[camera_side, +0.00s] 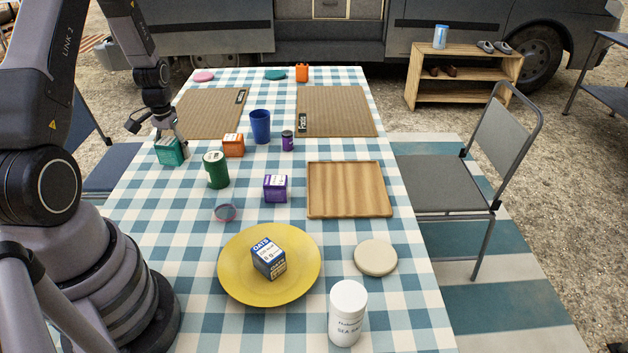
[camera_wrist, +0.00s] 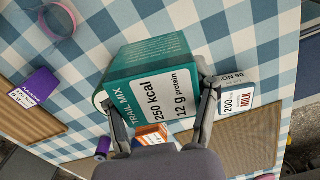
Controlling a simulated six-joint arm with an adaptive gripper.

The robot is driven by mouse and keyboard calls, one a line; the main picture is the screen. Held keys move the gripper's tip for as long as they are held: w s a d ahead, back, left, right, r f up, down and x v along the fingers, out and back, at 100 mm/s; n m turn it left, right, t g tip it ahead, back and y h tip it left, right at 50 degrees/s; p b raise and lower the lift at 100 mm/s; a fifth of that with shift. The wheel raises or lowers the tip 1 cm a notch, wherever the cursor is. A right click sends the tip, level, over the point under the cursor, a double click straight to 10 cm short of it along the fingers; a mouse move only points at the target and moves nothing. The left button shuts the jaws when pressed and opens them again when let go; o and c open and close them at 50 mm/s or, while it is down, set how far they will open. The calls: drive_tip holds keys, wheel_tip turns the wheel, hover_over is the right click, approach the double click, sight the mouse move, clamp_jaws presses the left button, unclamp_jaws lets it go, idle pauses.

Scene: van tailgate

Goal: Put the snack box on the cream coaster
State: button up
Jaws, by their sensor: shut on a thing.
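The snack box is a teal trail mix carton (camera_side: 168,152) at the left edge of the table in the side view. It fills the middle of the wrist view (camera_wrist: 150,85), its label reading 250 kcal. My gripper (camera_side: 177,138) is shut on it, with one finger on each side of the box in the wrist view (camera_wrist: 160,100). I cannot tell whether the box touches the table. The cream coaster (camera_side: 375,257) is round and bare. It lies at the near right of the table, right of the yellow plate, far from my gripper, and is not in the wrist view.
A green can (camera_side: 216,170), orange box (camera_side: 233,146), purple box (camera_side: 275,189) and pink ring (camera_side: 225,212) stand near. A yellow plate (camera_side: 240,287) holds an oats box (camera_side: 268,258). A wooden tray (camera_side: 349,190) and white jar (camera_side: 347,315) flank the coaster. A milk carton (camera_wrist: 238,103) is beside my finger.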

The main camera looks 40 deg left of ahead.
drive_tip(key=w+d+r+m, duration=0.1)
drive_tip(key=w+d+m, duration=0.55)
drive_tip(key=d, duration=0.65)
drive_tip(key=s+d+r+m, duration=0.2)
drive_tip(key=d+m, duration=0.7)
drive_tip(key=d, duration=2.1)
hover_over(380, 255)
drive_tip(key=s, duration=0.1)
drive_tip(key=f, duration=0.7)
drive_tip(key=shift+a+f, duration=0.2)
drive_tip(key=shift+a, duration=0.05)
drive_tip(key=shift+w+d+f, duration=0.2)
drive_tip(key=shift+w+f, duration=0.2)
drive_tip(key=shift+w+d+f, duration=0.1)
drive_tip(key=shift+w+f, duration=0.05)
drive_tip(key=shift+f, duration=1.6)
